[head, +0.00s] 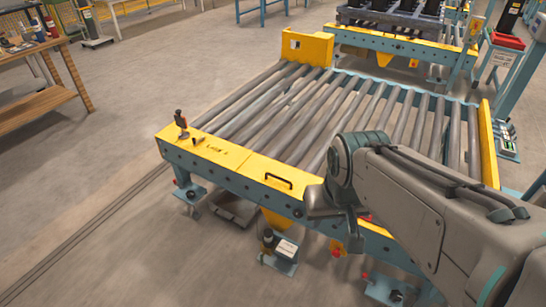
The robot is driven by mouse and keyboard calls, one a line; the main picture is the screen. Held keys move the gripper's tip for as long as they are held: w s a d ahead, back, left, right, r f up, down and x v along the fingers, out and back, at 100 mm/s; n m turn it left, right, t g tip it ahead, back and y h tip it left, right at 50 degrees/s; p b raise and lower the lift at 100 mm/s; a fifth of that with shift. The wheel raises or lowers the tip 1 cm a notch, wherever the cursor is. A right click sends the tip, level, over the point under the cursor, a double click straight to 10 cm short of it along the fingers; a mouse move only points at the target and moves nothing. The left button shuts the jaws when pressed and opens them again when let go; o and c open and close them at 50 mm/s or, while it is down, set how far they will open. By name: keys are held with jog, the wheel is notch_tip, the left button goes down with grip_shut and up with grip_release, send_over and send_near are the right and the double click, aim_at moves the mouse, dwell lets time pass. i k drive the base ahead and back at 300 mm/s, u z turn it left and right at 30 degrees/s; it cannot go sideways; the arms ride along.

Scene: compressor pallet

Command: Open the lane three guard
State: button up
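A roller conveyor lane (310,110) runs away from me, with a yellow cover (235,158) along its near end. The cover carries dark lettering that starts with "LANE"; its number is too small to read. A black bar handle (278,181) sits on the cover, left of my arm. A dark upright lever-like part (181,122) stands at the cover's left end. I cannot tell which part is the guard. My arm reaches in from the right, and its grey end (328,201) is over the cover's right part, right of the handle. My gripper's fingers cannot be made out.
A yellow block (307,48) stands at the lane's far left corner. A dark pallet load (400,22) sits beyond. A wooden workbench (30,105) is at far left. Pedals or small boxes (281,254) stand below the near edge. The floor at left is clear.

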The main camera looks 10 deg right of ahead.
aim_at(284, 174)
jog(key=u, duration=0.2)
jog(key=i, duration=1.2)
jog(key=z, duration=0.3)
